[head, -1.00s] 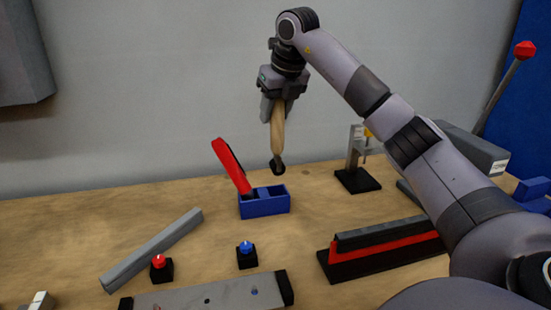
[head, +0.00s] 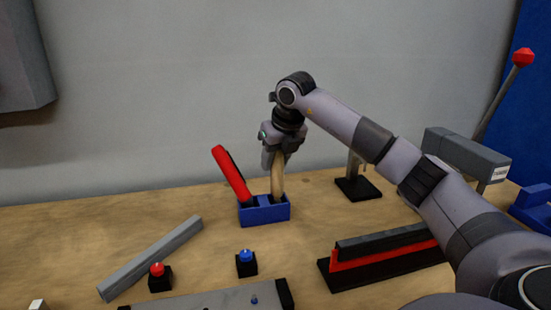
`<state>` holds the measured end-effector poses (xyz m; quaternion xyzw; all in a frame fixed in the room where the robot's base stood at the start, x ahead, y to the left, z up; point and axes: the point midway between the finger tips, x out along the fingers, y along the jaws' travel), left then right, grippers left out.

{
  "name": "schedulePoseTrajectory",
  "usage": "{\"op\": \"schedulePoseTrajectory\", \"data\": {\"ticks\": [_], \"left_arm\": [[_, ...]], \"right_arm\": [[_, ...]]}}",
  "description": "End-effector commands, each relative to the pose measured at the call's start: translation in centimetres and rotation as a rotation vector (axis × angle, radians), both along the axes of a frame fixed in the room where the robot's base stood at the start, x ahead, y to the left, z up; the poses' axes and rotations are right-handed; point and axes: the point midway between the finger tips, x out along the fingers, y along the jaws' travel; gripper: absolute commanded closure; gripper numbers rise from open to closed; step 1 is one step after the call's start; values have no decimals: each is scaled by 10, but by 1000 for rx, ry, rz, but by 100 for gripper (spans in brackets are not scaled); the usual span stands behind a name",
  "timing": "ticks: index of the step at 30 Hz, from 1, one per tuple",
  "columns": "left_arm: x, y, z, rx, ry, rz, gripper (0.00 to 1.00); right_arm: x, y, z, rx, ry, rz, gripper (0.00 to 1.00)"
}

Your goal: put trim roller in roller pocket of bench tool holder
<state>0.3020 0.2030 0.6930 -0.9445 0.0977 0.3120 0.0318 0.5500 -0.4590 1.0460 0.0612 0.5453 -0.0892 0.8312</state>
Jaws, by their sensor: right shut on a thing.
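The trim roller (head: 277,184) has a pale wooden handle and is held upright, handle up. Its lower end is inside the right part of the blue bench tool holder (head: 264,216), so the dark roller head is hidden. My right gripper (head: 278,160) is shut on the upper part of the handle, just above the holder. A red-handled tool (head: 231,173) stands tilted to the left in the holder's left part. I cannot tell whether the roller touches the pocket floor. My left gripper is out of view.
A grey bar (head: 152,258), a red button (head: 158,270) and a blue button (head: 246,257) are in front of the holder. A red and black rail block (head: 385,256) lies right. A black-based stand (head: 357,187) is behind my right arm. Bare wood lies left.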

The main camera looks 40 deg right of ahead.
Motion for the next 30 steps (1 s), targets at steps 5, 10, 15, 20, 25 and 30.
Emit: {"op": "schedulePoseTrajectory", "data": {"ticks": [5, 10, 15, 20, 25, 30], "left_arm": [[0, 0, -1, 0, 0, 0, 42], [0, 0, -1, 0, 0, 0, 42], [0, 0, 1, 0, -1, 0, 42], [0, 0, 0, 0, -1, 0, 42], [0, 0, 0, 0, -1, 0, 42], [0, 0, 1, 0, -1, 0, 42]], "right_arm": [[0, 0, -3, 0, 1, 0, 35], [0, 0, -3, 0, 1, 0, 35], [0, 0, 1, 0, 0, 0, 35], [-6, 1, 18, 0, -3, -1, 35], [-21, 4, 53, 0, -5, 0, 35], [-34, 8, 85, 1, -4, 1, 35]]}}
